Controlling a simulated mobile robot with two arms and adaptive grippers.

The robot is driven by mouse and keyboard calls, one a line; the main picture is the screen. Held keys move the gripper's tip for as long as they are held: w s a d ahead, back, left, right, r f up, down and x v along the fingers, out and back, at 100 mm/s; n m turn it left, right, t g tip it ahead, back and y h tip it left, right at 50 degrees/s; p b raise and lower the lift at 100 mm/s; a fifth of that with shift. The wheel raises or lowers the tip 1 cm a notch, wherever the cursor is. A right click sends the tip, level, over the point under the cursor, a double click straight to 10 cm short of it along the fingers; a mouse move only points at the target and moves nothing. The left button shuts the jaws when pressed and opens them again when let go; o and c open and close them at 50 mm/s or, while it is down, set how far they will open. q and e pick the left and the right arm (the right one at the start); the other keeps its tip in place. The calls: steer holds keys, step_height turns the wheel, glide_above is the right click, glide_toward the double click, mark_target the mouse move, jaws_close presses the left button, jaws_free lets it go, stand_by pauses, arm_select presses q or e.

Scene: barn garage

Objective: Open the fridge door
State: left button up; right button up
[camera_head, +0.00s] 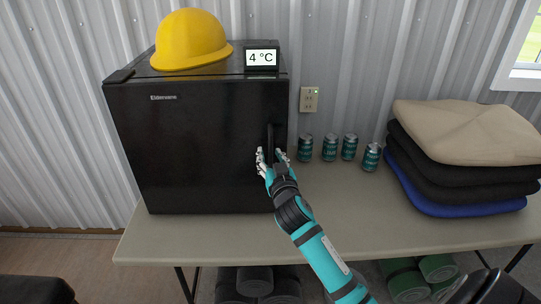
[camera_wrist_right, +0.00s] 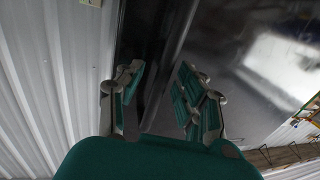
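The black fridge (camera_head: 195,150) stands on the table at the left, its front door facing me and shut. Its dark vertical handle (camera_head: 270,138) is on the right side of the door. My right gripper (camera_head: 271,156) is at the lower part of the handle, fingers pointing up toward the door. In the right wrist view the gripper (camera_wrist_right: 160,92) has its fingers apart, with the dark handle and door (camera_wrist_right: 150,50) in front of and between them. I cannot tell whether the fingers touch the handle. My left gripper is out of view.
A yellow hard hat (camera_head: 190,38) and a temperature display (camera_head: 262,58) sit on top of the fridge. Several cans (camera_head: 330,147) stand right of it on the table (camera_head: 400,225). Folded cloths (camera_head: 460,150) are piled at the right. The table front between is clear.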

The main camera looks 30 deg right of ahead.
steer(key=shift+w, duration=0.1)
jaws_close()
stand_by(0.6)
